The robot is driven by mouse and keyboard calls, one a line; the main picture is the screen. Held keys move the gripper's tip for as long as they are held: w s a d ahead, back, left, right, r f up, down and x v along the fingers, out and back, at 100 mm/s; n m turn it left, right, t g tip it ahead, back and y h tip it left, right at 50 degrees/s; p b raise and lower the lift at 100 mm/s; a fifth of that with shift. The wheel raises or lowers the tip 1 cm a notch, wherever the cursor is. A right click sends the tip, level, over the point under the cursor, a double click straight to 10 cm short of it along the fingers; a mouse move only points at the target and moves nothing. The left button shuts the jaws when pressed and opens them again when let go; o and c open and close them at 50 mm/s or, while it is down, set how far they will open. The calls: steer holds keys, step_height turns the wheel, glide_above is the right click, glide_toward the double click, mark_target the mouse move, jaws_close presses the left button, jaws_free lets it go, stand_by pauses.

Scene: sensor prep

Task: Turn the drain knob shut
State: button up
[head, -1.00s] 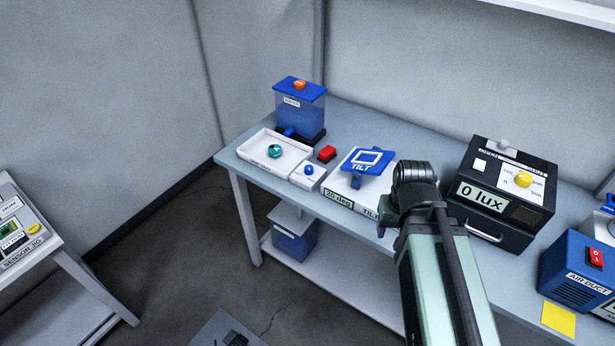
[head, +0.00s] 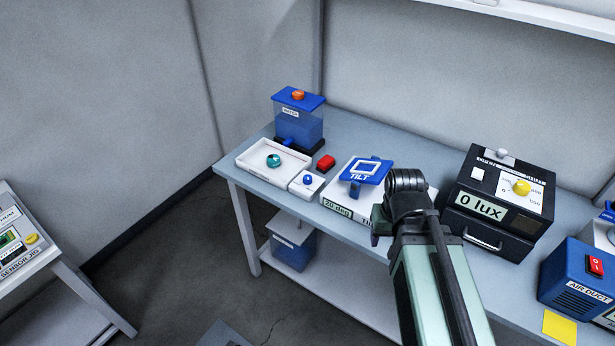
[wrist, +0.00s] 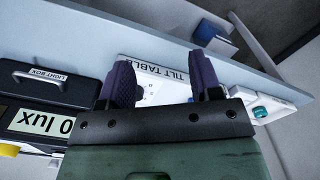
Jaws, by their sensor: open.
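A small blue knob (head: 308,180) sits on a little white box at the front corner of a white tray (head: 240,160). A round teal piece (head: 274,160) sits in the tray, below a blue-lidded water tank (head: 299,128) with an orange top knob. No drain label is readable. In the wrist view, my gripper (wrist: 163,80) has its two purple fingers apart with nothing held between them, over the white tilt table base (wrist: 150,72). The teal piece also shows there (wrist: 260,112), right of the fingers. My gripper is right of the blue knob and apart from it.
A black light box (head: 497,195) reads 0 lux. A blue air duct box (head: 578,275) is at right. The bench front edge runs below them.

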mark_target(308, 177)
steer(key=w+a+n, duration=0.4)
steer(key=w+a, duration=0.7)
steer(key=w, duration=0.5)
steer(key=w+a+n, duration=0.4)
steer(key=w+a, duration=0.6)
steer(key=w, duration=0.6)
steer(key=shift+n, duration=0.7)
steer(key=f+b, duration=1.1)
steer(key=shift+s+f, duration=0.15)
steer(key=shift+s, duration=0.1)
steer(key=c, duration=0.9)
steer(key=shift+c, duration=0.2)
